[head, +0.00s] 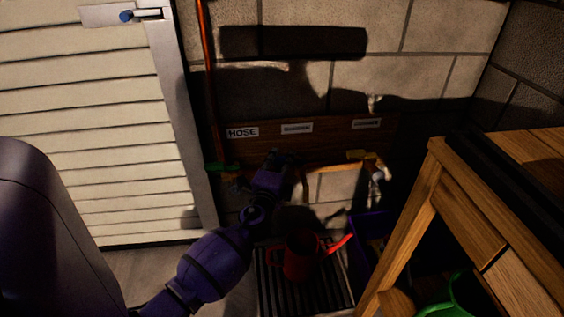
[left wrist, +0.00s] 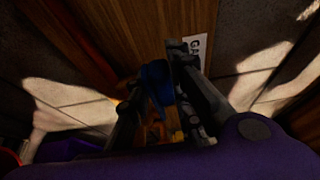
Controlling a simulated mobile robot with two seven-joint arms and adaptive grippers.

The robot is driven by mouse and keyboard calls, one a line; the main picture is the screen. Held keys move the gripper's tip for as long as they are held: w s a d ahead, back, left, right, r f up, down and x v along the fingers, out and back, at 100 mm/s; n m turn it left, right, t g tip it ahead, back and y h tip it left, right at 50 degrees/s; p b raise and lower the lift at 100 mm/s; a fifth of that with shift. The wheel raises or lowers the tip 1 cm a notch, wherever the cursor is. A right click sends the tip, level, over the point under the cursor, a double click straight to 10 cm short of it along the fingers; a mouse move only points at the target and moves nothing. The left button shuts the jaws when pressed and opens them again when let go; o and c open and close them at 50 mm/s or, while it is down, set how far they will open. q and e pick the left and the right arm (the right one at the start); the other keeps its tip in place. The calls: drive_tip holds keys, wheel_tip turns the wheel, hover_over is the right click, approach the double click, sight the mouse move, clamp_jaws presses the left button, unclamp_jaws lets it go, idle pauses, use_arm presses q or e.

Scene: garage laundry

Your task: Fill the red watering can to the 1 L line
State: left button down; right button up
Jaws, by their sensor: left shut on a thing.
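The red watering can (head: 300,262) stands upright on a dark slatted grate (head: 278,290) at the foot of the wall, its spout pointing right. Its water level and line cannot be seen. My left gripper (head: 287,160) is at the pipe below the middle wall label, above and slightly left of the can. In the left wrist view, its fingers (left wrist: 160,98) are shut on a blue handle (left wrist: 155,78), by a brass-coloured fitting. The tap itself is mostly hidden behind the gripper in the head view. My right gripper is out of view.
A wooden board with labels, one reading HOSE (head: 242,132), is above the pipe. A green handle (head: 217,168) is left and a yellow one (head: 356,155) right. A wooden bench (head: 419,215) and green can (head: 448,299) stand at the right. A slatted door (head: 85,120) is left.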

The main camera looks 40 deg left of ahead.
use_arm(q)
drive_tip(key=shift+w+r, duration=0.2)
drive_tip(key=shift+r, duration=0.35)
drive_tip(key=c, duration=1.7)
unclamp_jaws()
drive_tip(key=shift+s+f, duration=0.1)
drive_tip(key=shift+f, duration=0.2)
drive_tip(key=v, duration=1.2)
drive_tip(key=shift+r, duration=0.1)
drive_tip(key=shift+s, duration=0.1)
